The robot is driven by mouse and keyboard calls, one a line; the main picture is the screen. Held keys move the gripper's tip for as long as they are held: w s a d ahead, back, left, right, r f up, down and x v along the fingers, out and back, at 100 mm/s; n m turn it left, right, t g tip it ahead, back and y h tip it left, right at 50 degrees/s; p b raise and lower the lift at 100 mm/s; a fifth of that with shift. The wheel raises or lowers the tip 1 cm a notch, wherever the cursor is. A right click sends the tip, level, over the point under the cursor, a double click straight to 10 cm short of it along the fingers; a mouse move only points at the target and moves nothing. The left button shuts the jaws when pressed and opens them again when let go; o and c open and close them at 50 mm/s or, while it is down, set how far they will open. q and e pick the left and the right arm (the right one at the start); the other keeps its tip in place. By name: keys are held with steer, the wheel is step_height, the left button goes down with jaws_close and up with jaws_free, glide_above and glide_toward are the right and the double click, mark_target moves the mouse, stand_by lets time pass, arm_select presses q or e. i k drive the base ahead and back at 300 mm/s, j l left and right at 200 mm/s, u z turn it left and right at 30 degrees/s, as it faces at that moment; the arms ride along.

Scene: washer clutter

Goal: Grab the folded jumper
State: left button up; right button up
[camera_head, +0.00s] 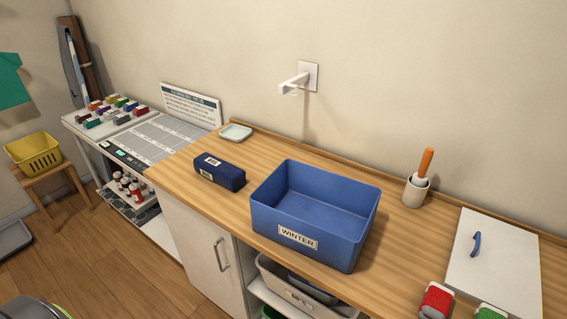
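A navy blue folded bundle (220,171) with small white labels lies on the wooden counter, left of the blue bin. It looks like a folded garment, but I cannot tell for sure that it is the jumper. The blue bin (297,240), labelled "WINTER", stands on the counter and its visible inside is empty. A red item (436,300) and a green item (490,313), both with white parts, sit at the lower right, the green one cut off by the frame. Neither of my grippers is in view.
The wooden counter (400,235) has free room around the bin. A white lid with a blue handle (500,262), a cup with an orange-handled tool (417,188) and a pale dish (235,132) are on it. A white wall fixture (296,83) juts out above.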

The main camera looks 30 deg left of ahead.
mark_target(230, 176)
steer(key=j+z, duration=0.25)
steer(key=j, duration=0.2)
steer(key=j+z, duration=0.3)
steer(key=j, duration=0.2)
steer(key=j+z, duration=0.25)
steer(key=j, duration=0.2)
steer(key=k+j+z, duration=0.25)
steer(key=j, duration=0.2)
steer(key=j+z, duration=0.25)
steer(key=j, duration=0.15)
